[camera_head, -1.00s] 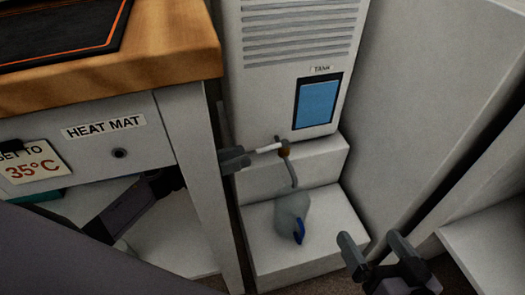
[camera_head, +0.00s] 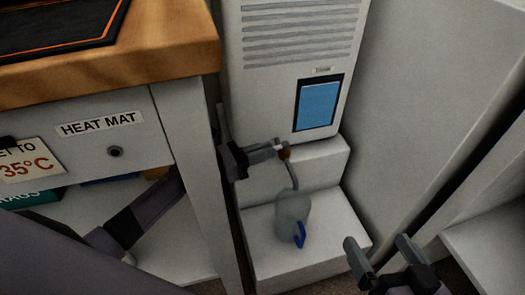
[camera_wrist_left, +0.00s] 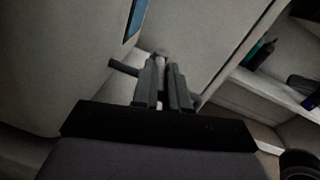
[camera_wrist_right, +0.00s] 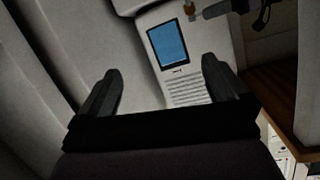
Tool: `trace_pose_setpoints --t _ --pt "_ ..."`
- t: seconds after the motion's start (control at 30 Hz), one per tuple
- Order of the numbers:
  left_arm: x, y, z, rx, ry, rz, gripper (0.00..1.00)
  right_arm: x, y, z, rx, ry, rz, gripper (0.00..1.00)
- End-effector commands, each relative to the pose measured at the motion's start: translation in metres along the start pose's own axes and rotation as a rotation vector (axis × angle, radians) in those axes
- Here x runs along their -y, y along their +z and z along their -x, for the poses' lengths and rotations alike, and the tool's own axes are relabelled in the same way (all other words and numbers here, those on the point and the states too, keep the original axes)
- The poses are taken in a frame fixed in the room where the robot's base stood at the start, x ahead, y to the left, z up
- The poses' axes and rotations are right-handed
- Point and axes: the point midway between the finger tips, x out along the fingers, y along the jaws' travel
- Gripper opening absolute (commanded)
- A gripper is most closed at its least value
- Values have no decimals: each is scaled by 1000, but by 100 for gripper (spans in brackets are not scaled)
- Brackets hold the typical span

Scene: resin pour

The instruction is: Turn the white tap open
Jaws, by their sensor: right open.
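The white tap's lever (camera_head: 282,143) sticks out to the left from a brown fitting (camera_head: 285,154) at the lower front of the white tank unit. A grey spout (camera_head: 292,175) runs down from it. My left gripper (camera_head: 272,151) is at the lever, its two fingers lying along it and covering most of it. In the left wrist view, the fingers (camera_wrist_left: 163,80) are close together, with the pale lever (camera_wrist_left: 162,66) in the narrow gap between them. My right gripper (camera_head: 378,250) is open and empty at the lower right, well away from the tap.
A translucent jug (camera_head: 292,212) with a blue handle stands on the white step (camera_head: 262,262) under the spout. The heat mat bench (camera_head: 185,90) is close on the left, its leg beside my left gripper. A blue window (camera_head: 319,104) is above the tap.

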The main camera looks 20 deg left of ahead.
Motion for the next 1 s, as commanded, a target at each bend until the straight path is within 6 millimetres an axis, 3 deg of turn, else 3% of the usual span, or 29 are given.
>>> trace_pose_setpoints --t 0.27,0.63,1.0 --pt "4 0 -1 8 27 2 0 2 -3 1 3 -6 -9 100" --pt "16 -2 -3 49 233 2 0 6 0 -6 41 -27 -66 100" --pt "16 -3 -2 52 260 -1 0 7 0 -7 41 -30 -70 100"
